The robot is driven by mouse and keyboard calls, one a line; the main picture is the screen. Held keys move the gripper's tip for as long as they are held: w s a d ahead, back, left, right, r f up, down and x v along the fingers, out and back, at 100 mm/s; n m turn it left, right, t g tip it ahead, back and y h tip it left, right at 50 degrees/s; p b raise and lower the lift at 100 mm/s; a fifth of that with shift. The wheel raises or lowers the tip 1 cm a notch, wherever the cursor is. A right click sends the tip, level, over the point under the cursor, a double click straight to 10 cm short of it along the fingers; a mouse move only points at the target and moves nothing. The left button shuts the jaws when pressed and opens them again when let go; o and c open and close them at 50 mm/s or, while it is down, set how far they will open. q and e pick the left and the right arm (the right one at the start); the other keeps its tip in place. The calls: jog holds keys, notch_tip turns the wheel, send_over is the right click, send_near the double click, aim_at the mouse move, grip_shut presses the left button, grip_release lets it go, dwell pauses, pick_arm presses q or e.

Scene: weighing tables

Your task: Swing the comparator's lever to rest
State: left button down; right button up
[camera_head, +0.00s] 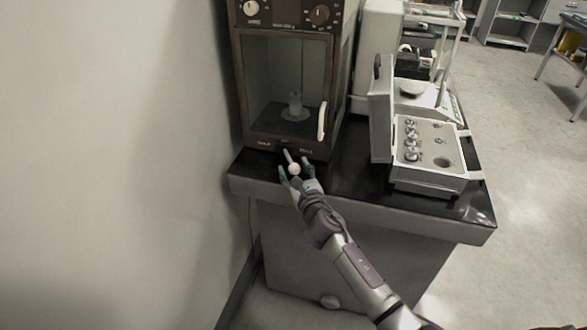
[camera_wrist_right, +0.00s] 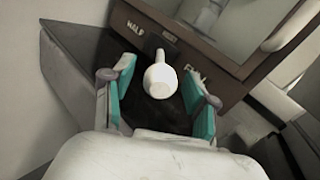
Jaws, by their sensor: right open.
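The comparator (camera_head: 236,90) is a brown cabinet with a glass front at the back of the black-topped table. Its lever, a short stem with a white ball knob (camera_head: 294,169), sticks out at the bottom of the front. My right gripper (camera_head: 297,174) is open, with its teal fingers on either side of the knob. In the right wrist view the knob (camera_wrist_right: 160,80) is between the open fingers (camera_wrist_right: 160,95), with a gap on each side. The stem points up toward the panel, between the labels "HALF" and "FULL". My left gripper is not in view.
An open grey case with several weights (camera_head: 430,176) stands on the table to the right. A white balance (camera_head: 432,98) is behind it. A wall is close on the left. The comparator's glass door has a white handle (camera_head: 322,121). Black tabletop (camera_head: 345,185) lies bare right of my gripper.

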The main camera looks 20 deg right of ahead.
jog(key=shift+w, duration=0.5)
grip_shut()
